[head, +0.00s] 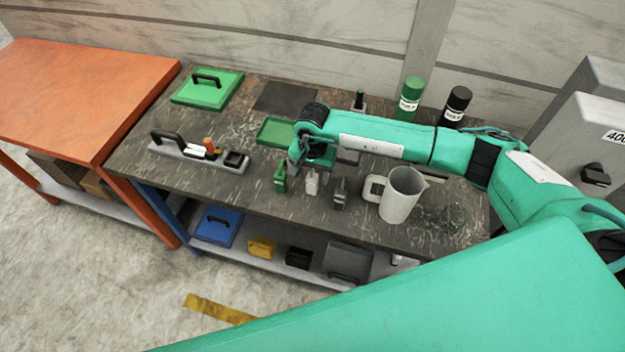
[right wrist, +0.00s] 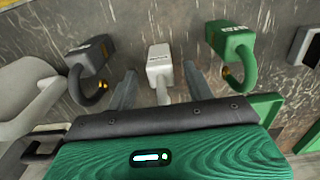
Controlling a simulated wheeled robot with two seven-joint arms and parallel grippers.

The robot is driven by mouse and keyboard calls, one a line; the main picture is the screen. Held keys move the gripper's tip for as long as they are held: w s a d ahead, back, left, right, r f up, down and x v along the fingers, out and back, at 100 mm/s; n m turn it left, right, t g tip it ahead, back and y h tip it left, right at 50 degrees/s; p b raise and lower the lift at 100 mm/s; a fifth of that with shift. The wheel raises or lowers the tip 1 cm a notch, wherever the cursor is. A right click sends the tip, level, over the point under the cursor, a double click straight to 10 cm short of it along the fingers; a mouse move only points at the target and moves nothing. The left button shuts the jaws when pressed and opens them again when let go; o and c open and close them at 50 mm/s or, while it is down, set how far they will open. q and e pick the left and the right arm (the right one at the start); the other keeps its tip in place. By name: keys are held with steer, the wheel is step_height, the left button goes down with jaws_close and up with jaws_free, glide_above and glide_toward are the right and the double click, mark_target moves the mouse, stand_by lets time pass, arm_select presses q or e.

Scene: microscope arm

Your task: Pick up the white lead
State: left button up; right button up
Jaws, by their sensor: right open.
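The white lead (head: 312,183) stands on the dark worktable between a green lead (head: 280,178) and a dark grey lead (head: 340,193). In the right wrist view the white lead (right wrist: 159,62) is in the middle, with the dark grey lead (right wrist: 88,62) on the left and the green lead (right wrist: 230,48) on the right. My right gripper (head: 311,165) is just behind and over the white lead in the head view. In the right wrist view its fingers (right wrist: 159,72) are open, one on each side of the white lead, with gaps. My left gripper is not in view.
A white jug (head: 402,197) stands right of the leads; it shows at the left of the wrist view (right wrist: 25,90). A green tray (head: 273,131) lies behind the leads. A grey holder (head: 185,153) with a handle is to the left. Green and black bottles (head: 456,105) stand at the back.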

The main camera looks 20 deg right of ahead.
steer(key=shift+f+p, duration=0.35)
steer(key=shift+f, duration=1)
jaws_close()
steer(key=shift+w, duration=0.1)
steer(key=shift+r, duration=0.2)
